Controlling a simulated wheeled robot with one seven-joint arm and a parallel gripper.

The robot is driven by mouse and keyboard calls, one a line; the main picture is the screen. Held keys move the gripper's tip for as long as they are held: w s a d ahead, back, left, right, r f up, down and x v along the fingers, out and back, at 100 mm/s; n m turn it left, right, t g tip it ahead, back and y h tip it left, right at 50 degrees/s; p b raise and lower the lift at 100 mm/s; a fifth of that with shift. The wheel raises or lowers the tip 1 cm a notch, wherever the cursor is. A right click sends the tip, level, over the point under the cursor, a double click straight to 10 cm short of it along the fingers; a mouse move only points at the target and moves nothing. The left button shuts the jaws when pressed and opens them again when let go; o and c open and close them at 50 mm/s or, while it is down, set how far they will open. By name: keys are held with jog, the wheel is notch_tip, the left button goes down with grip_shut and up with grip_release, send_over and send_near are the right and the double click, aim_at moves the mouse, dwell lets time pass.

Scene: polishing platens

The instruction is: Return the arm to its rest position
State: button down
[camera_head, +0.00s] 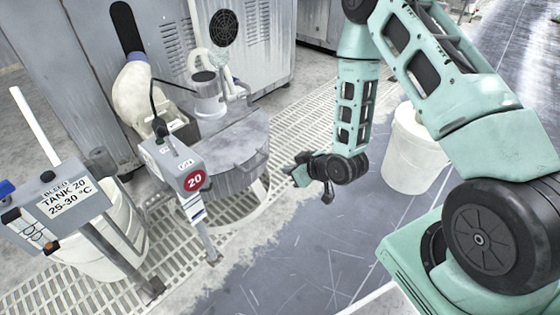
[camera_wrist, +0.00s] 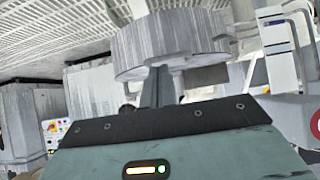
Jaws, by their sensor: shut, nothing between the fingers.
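My arm comes in from the right in the head view, teal with black joints, bent at the elbow. My gripper (camera_head: 298,174) hangs at its end over the grey floor, pointing left toward the round grey platen machine (camera_head: 238,165). It is apart from the machine. In the wrist view my gripper's dark fingers (camera_wrist: 158,88) are together with nothing between them. The round grey drum-like body (camera_wrist: 170,45) fills the top middle behind the fingers, and part of it is hidden by them.
A white bucket (camera_head: 408,150) stands on the floor close behind my arm. A red-marked "20" control box (camera_head: 180,170) and a "TANK 20" sign box (camera_head: 62,200) stand on posts at left. A grey metal cabinet (camera_head: 265,50) stands behind. The floor (camera_head: 290,255) in front is clear.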

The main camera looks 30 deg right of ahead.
jog(key=shift+s+d, duration=0.1)
jog(key=shift+s, duration=0.3)
jog(key=s+a+r+n+g, duration=0.2)
jog(key=s+a+r+g, duration=0.3)
jog(key=a+r, duration=0.7)
jog(key=s+a+r+n+g+h, duration=0.1)
jog(key=s+r+g+h, duration=0.1)
jog(key=s+r, duration=0.7)
jog(key=s+a+r+g+h, duration=0.1)
jog(key=s+r+g, duration=0.35)
jog(key=s, duration=0.75)
notch_tip(320, 180, up, 33)
jog(key=t+p, duration=0.2)
jog(key=p, duration=3.1)
jog(key=shift+r, duration=0.2)
jog(key=shift+a, duration=0.1)
